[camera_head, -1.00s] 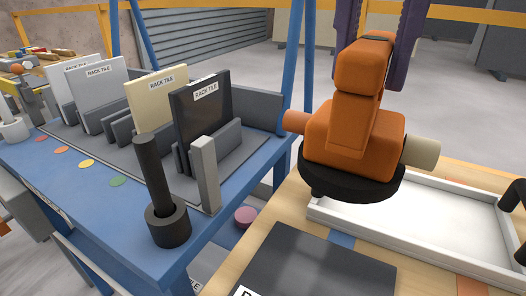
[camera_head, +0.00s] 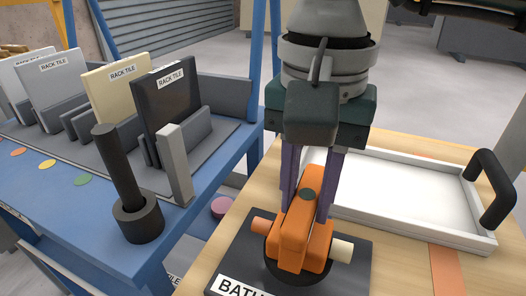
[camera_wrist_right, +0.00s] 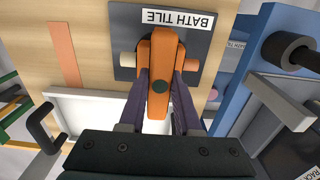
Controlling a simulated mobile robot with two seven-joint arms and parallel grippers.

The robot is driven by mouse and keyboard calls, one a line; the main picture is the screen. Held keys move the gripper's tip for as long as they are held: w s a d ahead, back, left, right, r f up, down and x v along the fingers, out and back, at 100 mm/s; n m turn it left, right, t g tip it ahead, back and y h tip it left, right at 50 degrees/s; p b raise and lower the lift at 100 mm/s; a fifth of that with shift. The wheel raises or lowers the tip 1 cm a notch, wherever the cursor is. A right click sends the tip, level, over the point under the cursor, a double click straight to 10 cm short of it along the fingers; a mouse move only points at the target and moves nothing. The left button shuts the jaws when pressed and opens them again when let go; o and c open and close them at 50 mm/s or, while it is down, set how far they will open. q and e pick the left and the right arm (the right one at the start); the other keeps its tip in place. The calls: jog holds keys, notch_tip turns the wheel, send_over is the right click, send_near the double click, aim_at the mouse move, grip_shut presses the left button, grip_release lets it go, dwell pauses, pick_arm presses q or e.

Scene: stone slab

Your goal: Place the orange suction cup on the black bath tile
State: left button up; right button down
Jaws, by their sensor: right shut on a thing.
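The orange suction cup (camera_head: 302,240) has a black round base and is upright over the black bath tile (camera_head: 353,262), which lies on the wooden table. My right gripper (camera_head: 308,205) is shut on the suction cup, its two purple fingers on either side of the orange body. The cup's base appears at or very close to the tile surface; I cannot tell if it touches. In the right wrist view, the suction cup (camera_wrist_right: 160,60) is between the fingers, over the bath tile (camera_wrist_right: 205,40) with its white label. My left gripper is not in view.
A white tray (camera_head: 400,205) with black handles stands behind the tile on the wooden table. At left, a blue bench (camera_head: 75,215) carries upright rack tiles (camera_head: 165,98), a black post in a ring (camera_head: 125,185) and coloured dots.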

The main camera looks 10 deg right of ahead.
jog(key=shift+f, duration=1.45)
jog(key=shift+f, duration=0.15)
jog(key=c, duration=0.6)
grip_release()
